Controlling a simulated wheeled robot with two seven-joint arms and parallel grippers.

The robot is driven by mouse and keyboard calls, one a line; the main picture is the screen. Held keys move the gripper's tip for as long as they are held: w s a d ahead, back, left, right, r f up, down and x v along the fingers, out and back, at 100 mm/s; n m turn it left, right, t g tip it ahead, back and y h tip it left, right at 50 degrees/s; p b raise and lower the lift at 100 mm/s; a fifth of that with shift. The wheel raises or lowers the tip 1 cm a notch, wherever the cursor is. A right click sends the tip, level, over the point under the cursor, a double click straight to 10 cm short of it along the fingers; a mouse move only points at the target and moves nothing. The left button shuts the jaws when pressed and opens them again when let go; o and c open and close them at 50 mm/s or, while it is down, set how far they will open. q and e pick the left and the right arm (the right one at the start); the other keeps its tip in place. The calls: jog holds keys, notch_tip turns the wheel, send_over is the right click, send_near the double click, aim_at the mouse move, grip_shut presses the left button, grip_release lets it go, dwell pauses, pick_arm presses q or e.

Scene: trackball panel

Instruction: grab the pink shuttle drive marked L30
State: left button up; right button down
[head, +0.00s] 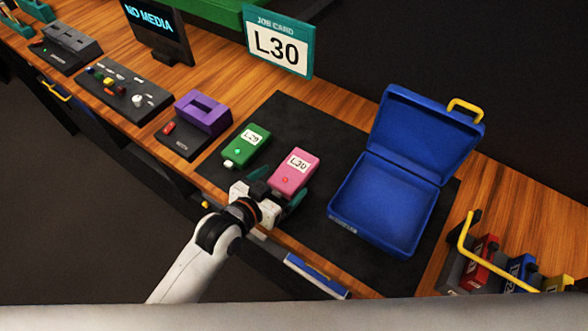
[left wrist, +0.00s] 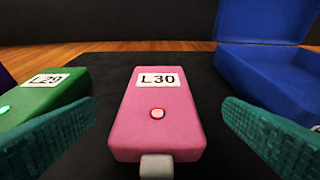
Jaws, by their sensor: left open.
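The pink shuttle drive (head: 294,171) marked L30 lies flat on a black mat (head: 330,134), with a small red light on its top. In the left wrist view the pink drive (left wrist: 157,118) is centred, its grey plug toward me. My left gripper (head: 277,190) is open at the drive's near end. In the left wrist view its teal fingers (left wrist: 157,130) stand to either side of the drive, apart from it. A green drive (head: 246,145) marked L29 lies just left of the pink one; it also shows in the left wrist view (left wrist: 42,100). My right gripper is not in view.
An open blue case (head: 385,200) stands on the mat to the right. A purple block (head: 203,112) on a dark dock is to the left. A job card (head: 278,45) reading L30 stands behind. Red, blue and yellow drives (head: 515,271) sit in a rack at the lower right.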

aim_at(290, 174)
pick_arm(q)
jog(key=shift+p+x, duration=0.7)
jog(key=shift+x, duration=2.3)
jog(key=shift+r, duration=0.1)
jog(key=shift+a, duration=0.1)
